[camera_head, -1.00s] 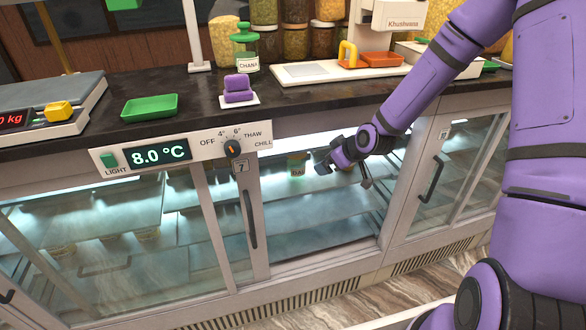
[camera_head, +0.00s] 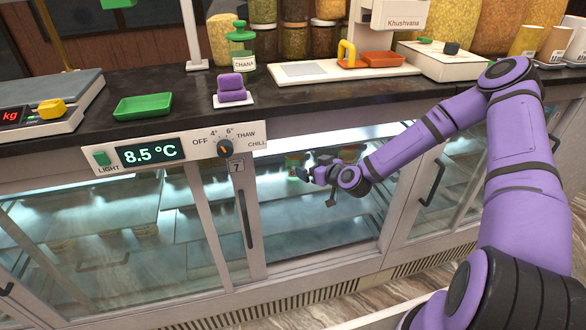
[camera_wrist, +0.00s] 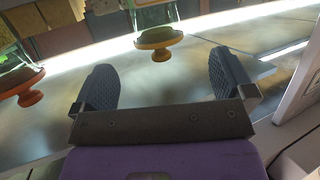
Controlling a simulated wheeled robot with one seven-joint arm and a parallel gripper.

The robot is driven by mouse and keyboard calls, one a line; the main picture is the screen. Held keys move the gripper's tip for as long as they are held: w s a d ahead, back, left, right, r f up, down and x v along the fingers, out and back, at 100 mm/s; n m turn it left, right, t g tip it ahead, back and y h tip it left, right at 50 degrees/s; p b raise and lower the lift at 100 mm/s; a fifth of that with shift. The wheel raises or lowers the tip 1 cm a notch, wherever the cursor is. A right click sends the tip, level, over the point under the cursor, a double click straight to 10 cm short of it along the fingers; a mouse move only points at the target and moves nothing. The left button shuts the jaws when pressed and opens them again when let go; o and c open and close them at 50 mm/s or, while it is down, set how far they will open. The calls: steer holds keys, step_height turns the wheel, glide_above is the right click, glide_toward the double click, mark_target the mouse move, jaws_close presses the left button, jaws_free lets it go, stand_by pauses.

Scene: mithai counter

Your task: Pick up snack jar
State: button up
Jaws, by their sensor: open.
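A small jar with a yellowish top and green label (camera_head: 291,162) stands inside the lit display case, partly hidden behind my gripper (camera_head: 316,187). In the wrist view, a greenish clear body (camera_wrist: 153,13) sits against a yellow-orange, lid-like disc with a knob (camera_wrist: 158,42), beyond and between my fingers. My gripper (camera_wrist: 163,75) is open and empty, apart from it. A similar orange piece (camera_wrist: 22,88) is at the left of the wrist view. A green-lidded jar labelled CHANA (camera_head: 241,48) stands on the counter. I cannot tell which is the snack jar.
The case's door frame (camera_head: 244,215) stands left of my gripper. The dark countertop (camera_head: 290,105) runs above it. A green tray (camera_head: 143,106), a purple stack (camera_head: 231,88) and a weighing scale (camera_head: 40,105) sit on top. A glassy shelf surface extends below my fingers.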

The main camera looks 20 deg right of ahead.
mark_target(300, 159)
steer(key=x, duration=0.5)
steer(key=shift+w, duration=0.1)
steer(key=shift+d+x, duration=0.2)
steer(key=shift+x, duration=1.15)
steer(key=shift+d+x, duration=0.2)
steer(key=shift+x, duration=1.15)
steer(key=shift+w+f, duration=0.15)
steer(key=c, duration=1.2)
steer(key=shift+c, duration=0.3)
steer(key=shift+r, duration=0.35)
